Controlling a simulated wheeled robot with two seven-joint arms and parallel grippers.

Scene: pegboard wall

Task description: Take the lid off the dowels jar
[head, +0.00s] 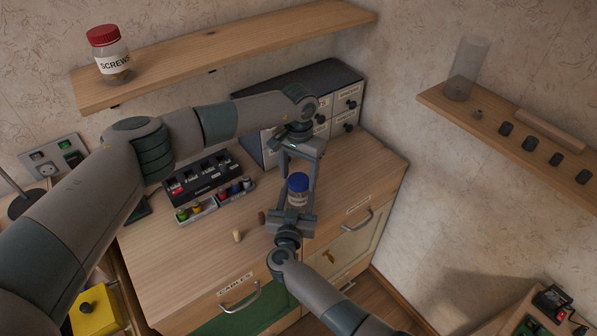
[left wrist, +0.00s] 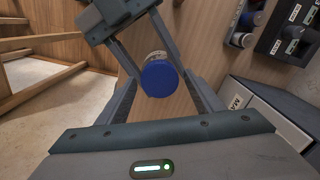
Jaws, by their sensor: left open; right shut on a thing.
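The dowels jar (head: 297,198) is a small clear jar with a blue lid (head: 298,182), upright above the front part of the cabinet top. My right gripper (head: 294,208) is shut on the jar's body from the front. My left gripper (head: 298,172) is open above it, its two fingers pointing down on either side of the lid. In the left wrist view the blue lid (left wrist: 160,79) lies between my left gripper's spread fingers (left wrist: 163,88), with a gap at each side. The jar's label is too small to read.
A jar marked SCREWS (head: 110,58) with a red lid stands on the upper left shelf (head: 230,48). A black organizer (head: 203,178) and a grey drawer unit (head: 345,92) stand at the back of the cabinet top (head: 190,248).

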